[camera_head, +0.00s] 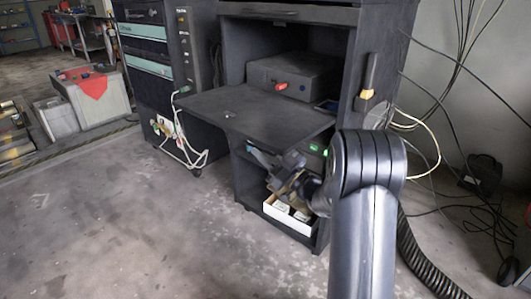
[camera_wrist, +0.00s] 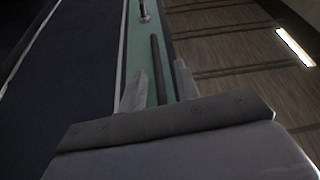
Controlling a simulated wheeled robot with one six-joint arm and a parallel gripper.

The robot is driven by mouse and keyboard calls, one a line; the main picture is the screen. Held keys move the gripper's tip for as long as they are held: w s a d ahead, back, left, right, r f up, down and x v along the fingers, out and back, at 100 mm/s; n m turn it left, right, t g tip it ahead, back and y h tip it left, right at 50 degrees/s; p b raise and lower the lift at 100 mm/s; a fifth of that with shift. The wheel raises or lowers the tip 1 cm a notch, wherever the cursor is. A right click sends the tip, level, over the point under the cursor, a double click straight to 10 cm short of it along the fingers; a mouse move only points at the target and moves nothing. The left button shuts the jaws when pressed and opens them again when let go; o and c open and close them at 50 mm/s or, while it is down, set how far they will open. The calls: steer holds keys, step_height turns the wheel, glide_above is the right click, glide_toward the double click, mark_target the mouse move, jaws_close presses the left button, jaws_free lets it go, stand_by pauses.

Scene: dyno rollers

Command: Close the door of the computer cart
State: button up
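The dark computer cart (camera_head: 343,60) stands at the back middle in the head view. Its door (camera_head: 255,110) is folded down and sticks out flat toward me, with the compartment open behind it. My gripper (camera_head: 284,163) is low in front of the cart, below the door; it looks small and partly blends with the dark shelf behind. In the wrist view my gripper (camera_wrist: 158,88) has its two fingers apart, with a dark narrow bar showing in the gap. I cannot tell whether the fingers touch the bar.
Inside the compartment sits a dark box (camera_head: 293,75) with a red item on it. A white tray (camera_head: 290,214) is on the lower shelf. A tall rack (camera_head: 158,60) with hanging cables stands left. Loose cables (camera_head: 440,100) hang at right. The floor at front left is clear.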

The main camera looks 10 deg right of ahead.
steer(key=shift+c, duration=0.4)
jaws_close()
